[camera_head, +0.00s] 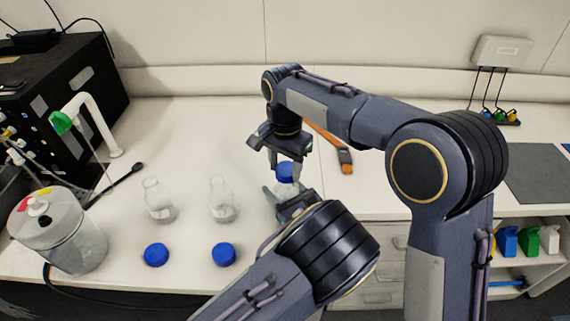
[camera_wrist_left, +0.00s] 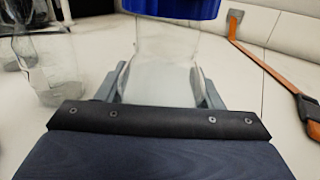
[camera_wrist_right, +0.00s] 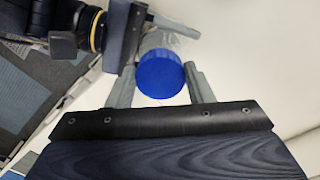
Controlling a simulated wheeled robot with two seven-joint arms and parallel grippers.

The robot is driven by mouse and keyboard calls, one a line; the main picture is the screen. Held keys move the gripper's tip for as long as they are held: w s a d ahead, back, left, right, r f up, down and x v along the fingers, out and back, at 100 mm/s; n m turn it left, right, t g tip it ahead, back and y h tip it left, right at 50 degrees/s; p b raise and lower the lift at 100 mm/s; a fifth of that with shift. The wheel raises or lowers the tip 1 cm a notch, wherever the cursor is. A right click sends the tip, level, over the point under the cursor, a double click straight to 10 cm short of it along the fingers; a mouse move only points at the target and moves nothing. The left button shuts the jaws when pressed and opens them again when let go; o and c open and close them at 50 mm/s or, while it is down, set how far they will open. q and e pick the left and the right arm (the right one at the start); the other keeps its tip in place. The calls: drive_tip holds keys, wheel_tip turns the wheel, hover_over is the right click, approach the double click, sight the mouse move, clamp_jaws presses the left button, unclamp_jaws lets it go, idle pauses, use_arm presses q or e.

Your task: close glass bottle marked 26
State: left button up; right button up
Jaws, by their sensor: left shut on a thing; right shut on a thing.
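A clear glass bottle (camera_head: 289,187) stands between my two grippers, with a blue cap (camera_head: 286,172) at its mouth. My left gripper (camera_head: 283,192) is shut on the bottle's body from the front; the left wrist view shows the glass (camera_wrist_left: 160,65) between its fingers and the cap (camera_wrist_left: 175,8) above. My right gripper (camera_head: 287,163) points down from above and is shut on the cap, seen top-on in the right wrist view (camera_wrist_right: 161,75). The cap lines up with the bottle; I cannot tell whether it is fully seated. No number is readable.
Two open glass bottles (camera_head: 159,201) (camera_head: 222,200) stand to the left. Two loose blue caps (camera_head: 156,255) (camera_head: 223,254) lie before them. A clear lidded vessel (camera_head: 70,240) is at far left. An orange-handled tool (camera_head: 335,150) lies behind to the right.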

drive_tip(key=shift+f, duration=0.6)
use_arm(q)
clamp_jaws()
use_arm(e)
drive_tip(key=m, duration=0.3)
drive_tip(key=shift+a, duration=0.1)
drive_tip(key=o, duration=0.9)
drive_tip(key=shift+o, duration=0.2)
drive_tip(key=shift+r, duration=2.3)
drive_tip(key=shift+c, duration=0.4)
